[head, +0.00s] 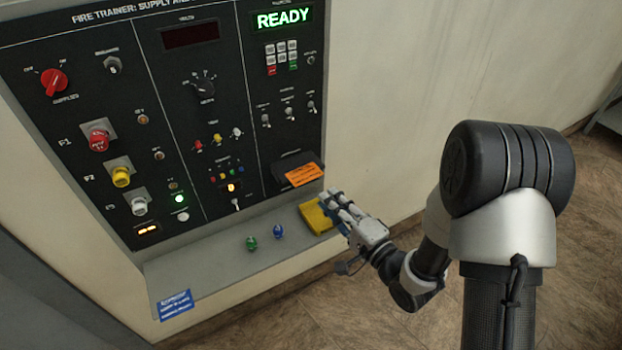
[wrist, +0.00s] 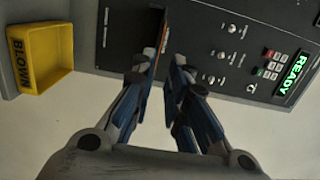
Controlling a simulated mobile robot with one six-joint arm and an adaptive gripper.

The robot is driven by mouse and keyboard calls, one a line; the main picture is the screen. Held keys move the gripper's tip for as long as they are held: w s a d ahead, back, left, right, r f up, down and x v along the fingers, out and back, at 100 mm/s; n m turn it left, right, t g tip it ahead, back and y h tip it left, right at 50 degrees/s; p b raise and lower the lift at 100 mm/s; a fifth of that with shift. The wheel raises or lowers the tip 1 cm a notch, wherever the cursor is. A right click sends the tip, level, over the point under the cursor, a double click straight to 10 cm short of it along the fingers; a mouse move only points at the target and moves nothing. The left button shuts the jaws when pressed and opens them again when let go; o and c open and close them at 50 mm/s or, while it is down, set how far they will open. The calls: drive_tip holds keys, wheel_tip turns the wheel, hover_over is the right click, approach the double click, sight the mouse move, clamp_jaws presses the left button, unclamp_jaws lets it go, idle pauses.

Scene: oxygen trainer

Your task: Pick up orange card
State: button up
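The orange card (head: 304,175) sits at the black holder (head: 291,161) at the lower right of the panel, with dark print on its face. My gripper (head: 335,198) is just right of and below the card in the head view. In the wrist view my gripper (wrist: 165,66) has its two blue-grey fingers apart. A thin orange-brown edge of the card (wrist: 163,42) shows between the fingertips, nearer the left one. I cannot tell whether a finger touches it. Most of the card's face is hidden in the wrist view.
A yellow tray (head: 313,217) stands on the grey ledge (head: 215,265), right by my gripper; it also shows in the wrist view (wrist: 69,45). A green (head: 251,243) and a blue (head: 278,231) small piece stand left of it. Panel switches and a READY display (head: 283,19) are above.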

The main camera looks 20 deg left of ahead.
sight(313, 175)
drive_tip(key=x, duration=0.8)
drive_tip(key=shift+a, duration=0.1)
clamp_jaws()
idle(0.9)
wheel_tip(313, 175, up, 3)
drive_tip(key=shift+f+p, duration=0.15)
drive_tip(key=shift+p, duration=0.7)
drive_tip(key=shift+f, duration=0.15)
drive_tip(key=s+d+r+p, duration=0.2)
drive_tip(key=s+d+r, duration=0.3)
drive_tip(key=s+d, duration=0.3)
drive_tip(key=d, duration=0.3)
drive_tip(key=shift+d+p, duration=0.25)
drive_tip(key=shift+p, duration=0.15)
